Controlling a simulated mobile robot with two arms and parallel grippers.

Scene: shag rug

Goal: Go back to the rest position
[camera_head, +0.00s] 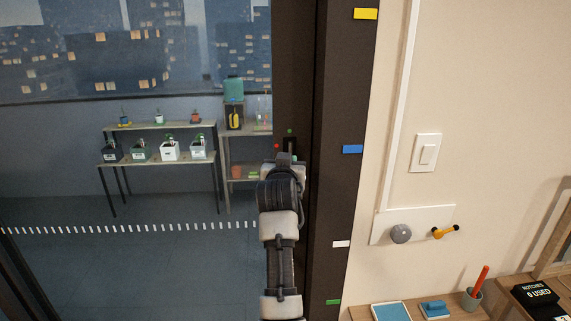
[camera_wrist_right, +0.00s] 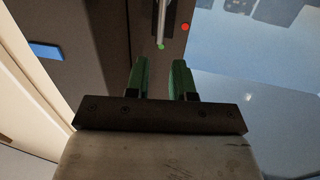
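My right arm reaches up through the middle of the head view, and its gripper (camera_head: 287,158) is at the dark door frame (camera_head: 338,190). In the right wrist view the right gripper (camera_wrist_right: 160,64) has two green fingers, parallel and apart, with nothing between them. A slim light handle (camera_wrist_right: 163,27) stands just beyond the fingertips, with a green dot at its lower end and a red dot beside it. I cannot tell the exact gap from fingers to handle. My left gripper is not in view.
Left of the frame is a glass pane (camera_head: 130,265) with a dashed white stripe; a shelf (camera_head: 165,162) with small bins stands behind it. On the right are a light switch (camera_head: 427,153), a wall plate with knobs (camera_head: 385,227), and a wooden table (camera_head: 362,312) holding small items.

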